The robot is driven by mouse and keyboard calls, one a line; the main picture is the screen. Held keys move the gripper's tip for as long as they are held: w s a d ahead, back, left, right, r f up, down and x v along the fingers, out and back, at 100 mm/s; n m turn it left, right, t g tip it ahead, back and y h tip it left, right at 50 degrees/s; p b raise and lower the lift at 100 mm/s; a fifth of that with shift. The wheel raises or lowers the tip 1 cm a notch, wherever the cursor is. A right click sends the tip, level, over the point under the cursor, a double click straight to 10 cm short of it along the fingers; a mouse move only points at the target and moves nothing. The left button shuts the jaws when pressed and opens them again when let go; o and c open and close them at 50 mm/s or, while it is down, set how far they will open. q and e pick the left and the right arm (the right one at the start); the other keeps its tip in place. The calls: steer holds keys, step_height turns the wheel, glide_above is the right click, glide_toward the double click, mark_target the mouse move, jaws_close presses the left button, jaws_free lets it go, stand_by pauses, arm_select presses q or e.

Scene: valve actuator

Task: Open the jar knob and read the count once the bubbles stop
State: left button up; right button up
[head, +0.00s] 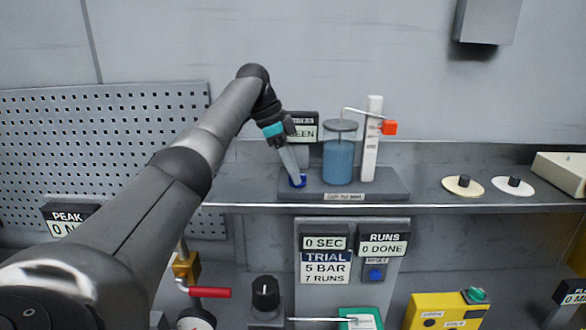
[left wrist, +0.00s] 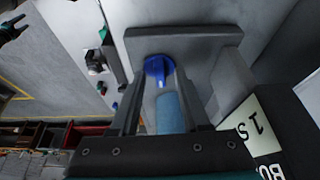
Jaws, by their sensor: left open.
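The blue jar knob (head: 297,182) sits at the left end of a grey base (head: 385,187) on the shelf. My left gripper (head: 296,174) points down at it. In the left wrist view the knob (left wrist: 158,69) shows between the open fingers (left wrist: 155,80); contact cannot be told. The clear jar (head: 339,158) holds blue liquid and stands right of the knob; bubbles cannot be made out. Behind the gripper a count display (head: 304,128) reads "EEN"; its left part, where a number may be, is hidden. My right gripper does not show.
Two round dials (head: 463,186) lie on the shelf further right. Below, a panel (head: 325,268) reads 0 SEC, 5 BAR, 7 RUNS and 0 DONE. A red-handled valve (head: 208,292) is lower left.

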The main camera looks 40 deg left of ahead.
arm_select(q)
steer(key=v, duration=1.2)
stand_by(0.6)
